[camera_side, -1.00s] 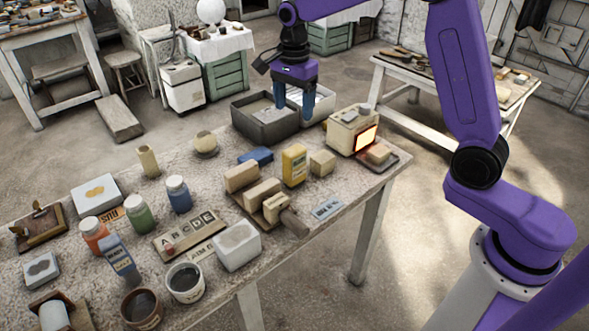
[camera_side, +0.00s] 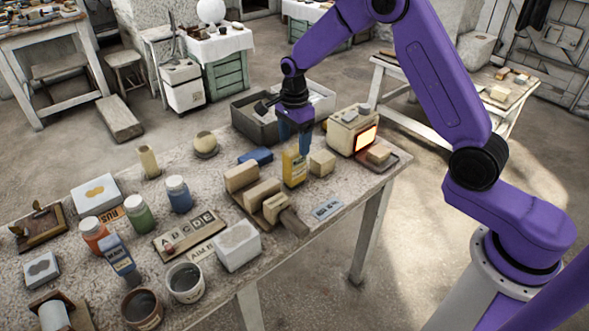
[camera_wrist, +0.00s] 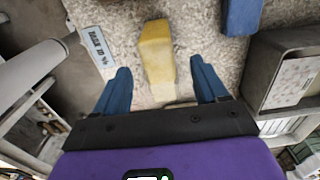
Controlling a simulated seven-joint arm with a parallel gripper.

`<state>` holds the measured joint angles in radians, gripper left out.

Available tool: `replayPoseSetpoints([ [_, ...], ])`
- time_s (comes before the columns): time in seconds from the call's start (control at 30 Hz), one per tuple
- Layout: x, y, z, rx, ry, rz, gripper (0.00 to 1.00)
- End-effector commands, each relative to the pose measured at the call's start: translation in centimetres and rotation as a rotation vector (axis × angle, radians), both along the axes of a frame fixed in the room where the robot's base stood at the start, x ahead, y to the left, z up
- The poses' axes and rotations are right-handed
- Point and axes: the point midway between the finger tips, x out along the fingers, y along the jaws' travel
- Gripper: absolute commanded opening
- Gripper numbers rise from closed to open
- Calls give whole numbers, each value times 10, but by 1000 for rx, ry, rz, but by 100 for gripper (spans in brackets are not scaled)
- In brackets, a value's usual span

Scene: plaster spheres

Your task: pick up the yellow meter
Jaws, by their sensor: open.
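The yellow meter (camera_side: 293,171) stands upright on the worktable, behind a row of cream blocks in the side view. In the wrist view its yellow body (camera_wrist: 157,45) lies between my two blue fingers, with a gap on each side. My gripper (camera_side: 297,145) points down at the top of the meter, its fingers open and empty. It also shows in the wrist view (camera_wrist: 160,68). The fingers partly cover the meter's upper part in the side view.
A cream block (camera_side: 322,163) stands close right of the meter. A blue block (camera_side: 256,156) lies to its left, cream blocks (camera_side: 262,193) in front. A grey bin (camera_side: 252,122) and a device with a glowing screen (camera_side: 352,128) stand behind. A small label plate (camera_side: 327,208) lies front right.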

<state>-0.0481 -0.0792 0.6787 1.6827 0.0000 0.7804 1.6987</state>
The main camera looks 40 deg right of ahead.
Motion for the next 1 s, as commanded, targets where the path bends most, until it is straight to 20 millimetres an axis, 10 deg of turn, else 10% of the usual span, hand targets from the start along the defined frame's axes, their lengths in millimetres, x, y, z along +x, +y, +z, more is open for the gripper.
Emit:
replayPoseSetpoints([
  [0.87, -2, 1, -60, 0, -1, 0, 72],
  [1.0, -2, 1, -60, 0, -1, 0, 27],
])
